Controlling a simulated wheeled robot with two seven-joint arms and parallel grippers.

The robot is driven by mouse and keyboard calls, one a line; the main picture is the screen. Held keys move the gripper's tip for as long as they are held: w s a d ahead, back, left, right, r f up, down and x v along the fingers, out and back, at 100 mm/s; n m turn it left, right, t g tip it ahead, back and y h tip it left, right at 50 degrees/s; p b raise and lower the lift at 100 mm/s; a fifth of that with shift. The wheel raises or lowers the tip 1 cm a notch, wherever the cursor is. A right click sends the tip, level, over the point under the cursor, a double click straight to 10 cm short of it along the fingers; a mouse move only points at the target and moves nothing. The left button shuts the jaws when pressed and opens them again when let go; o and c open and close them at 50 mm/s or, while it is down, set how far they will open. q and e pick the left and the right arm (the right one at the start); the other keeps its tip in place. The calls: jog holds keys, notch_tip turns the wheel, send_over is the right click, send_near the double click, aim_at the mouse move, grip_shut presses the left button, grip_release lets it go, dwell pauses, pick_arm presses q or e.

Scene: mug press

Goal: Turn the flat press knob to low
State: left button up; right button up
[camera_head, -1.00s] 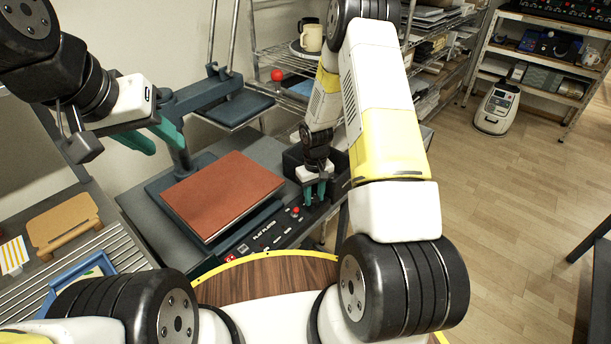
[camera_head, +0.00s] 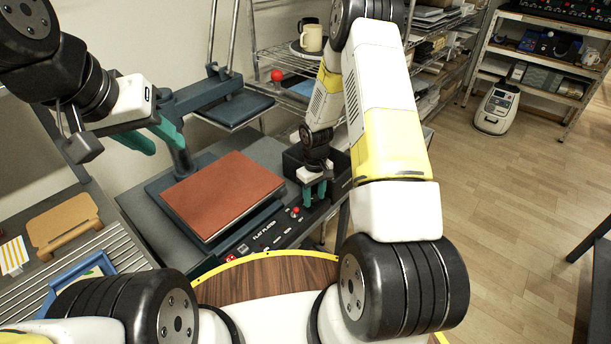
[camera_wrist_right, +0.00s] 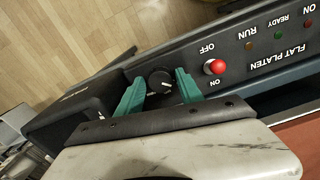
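The flat press knob (camera_wrist_right: 160,82) is a small black dial with a white pointer mark, at the end of the flat platen's control panel (camera_head: 265,238). In the wrist view its mark points to the lower right. My right gripper (camera_wrist_right: 159,79) has its teal fingers on either side of the knob, with small gaps showing; it looks open. In the head view my right gripper (camera_head: 315,196) is down at the panel's right end and hides the knob. My left gripper (camera_head: 167,148) is open and empty, up to the left above the press.
A red switch (camera_wrist_right: 214,67) marked on and off sits close beside the knob. A reddish-brown pad (camera_head: 222,193) lies on the press's lower plate.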

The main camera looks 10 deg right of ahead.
jog(key=shift+o, duration=0.4)
jog(key=shift+r, duration=3.9)
notch_tip(320, 180, up, 13)
jog(key=m+t, duration=0.1)
send_over(314, 198)
jog(key=s, duration=0.2)
jog(key=s+r+m+t, duration=0.2)
jog(key=s+r, duration=0.4)
jog(key=r, duration=0.5)
jog(key=s+a+r+m+t+y, duration=0.1)
jog(key=s+r, duration=0.4)
jog(key=s, duration=0.3)
jog(key=s+a+r+m+t+y, duration=0.1)
jog(key=s+r+t, duration=0.1)
jog(key=s+r, duration=0.3)
jog(key=s, duration=0.3)
jog(key=shift+a, duration=0.2)
